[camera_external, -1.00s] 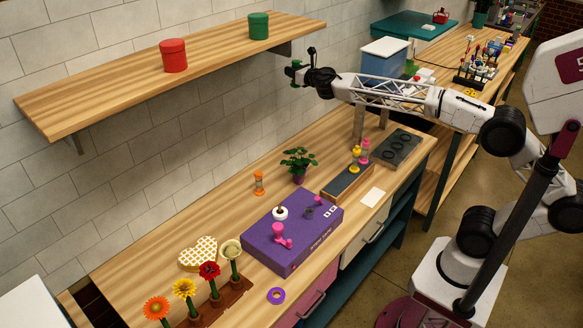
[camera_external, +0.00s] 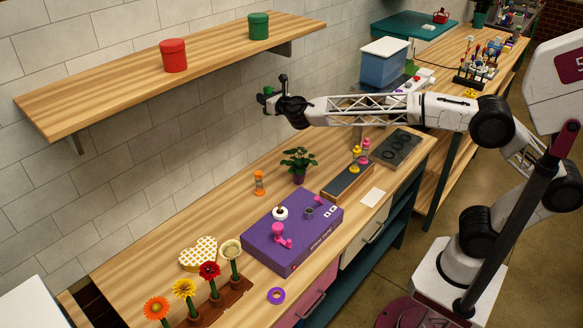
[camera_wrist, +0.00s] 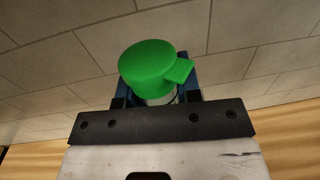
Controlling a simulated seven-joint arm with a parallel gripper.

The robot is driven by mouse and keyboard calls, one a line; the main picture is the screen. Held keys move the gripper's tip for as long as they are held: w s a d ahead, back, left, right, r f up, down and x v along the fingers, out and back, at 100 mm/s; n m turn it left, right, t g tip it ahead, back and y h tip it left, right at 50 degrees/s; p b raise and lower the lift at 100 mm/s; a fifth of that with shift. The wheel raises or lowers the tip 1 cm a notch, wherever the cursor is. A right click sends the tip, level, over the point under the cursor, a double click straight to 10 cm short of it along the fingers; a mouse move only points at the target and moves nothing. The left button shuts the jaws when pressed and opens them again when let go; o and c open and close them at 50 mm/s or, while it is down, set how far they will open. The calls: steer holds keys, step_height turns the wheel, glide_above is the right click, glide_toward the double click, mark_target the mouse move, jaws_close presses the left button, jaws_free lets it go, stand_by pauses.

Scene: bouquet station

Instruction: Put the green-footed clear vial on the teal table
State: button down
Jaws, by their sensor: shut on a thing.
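My gripper (camera_external: 268,100) is shut on the green-footed clear vial and holds it in the air in front of the tiled wall, below the wooden shelf. In the wrist view, the vial's round green end with a side tab (camera_wrist: 152,65) sits between the two blue-grey fingers. A little of the pale clear body shows under it; the rest is hidden by the green end and the gripper. The teal table (camera_external: 400,24) stands at the far back, right of the shelf and well away from my gripper. Part of its top is bare.
The wooden shelf (camera_external: 205,50) carries a red canister (camera_external: 174,56) and a green canister (camera_external: 258,25). The workbench below holds a purple box (camera_external: 290,245), a potted plant (camera_external: 299,163) and several flowers. A blue bin with a white lid (camera_external: 384,62) stands before the teal table.

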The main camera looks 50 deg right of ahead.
steer(key=s+a+f+h, duration=0.1)
steer(key=s+a+f, duration=0.45)
steer(key=a, duration=0.45)
steer(key=s+a+f+m, duration=0.1)
steer(key=s+a+f, duration=0.4)
steer(key=a, duration=0.5)
steer(key=s+a+f+h, duration=0.1)
steer(key=s+a+f, duration=0.4)
steer(key=a, duration=0.4)
steer(key=s+a+f, duration=0.3)
steer(key=s+a, duration=0.1)
steer(key=s, duration=0.7)
steer(key=s+a+f, duration=0.4)
steer(key=s+a, duration=0.1)
steer(key=s, duration=0.5)
steer(key=s+a+f+m+h, duration=0.1)
steer(key=s+a+f, duration=0.2)
steer(key=s, duration=0.8)
steer(key=shift+s+a+f+g, duration=0.3)
steer(key=shift+a+f, duration=0.05)
steer(key=shift+a, duration=0.9)
steer(key=w+a+f, duration=0.1)
steer(key=w+a, duration=0.7)
steer(key=a, duration=0.5)
steer(key=shift+w+a+f, duration=0.15)
steer(key=shift+a+f, duration=0.1)
steer(key=shift+a, duration=0.1)
steer(key=shift+f, duration=0.1)
steer(key=shift+f, duration=1.65)
steer(key=shift+f, duration=0.15)
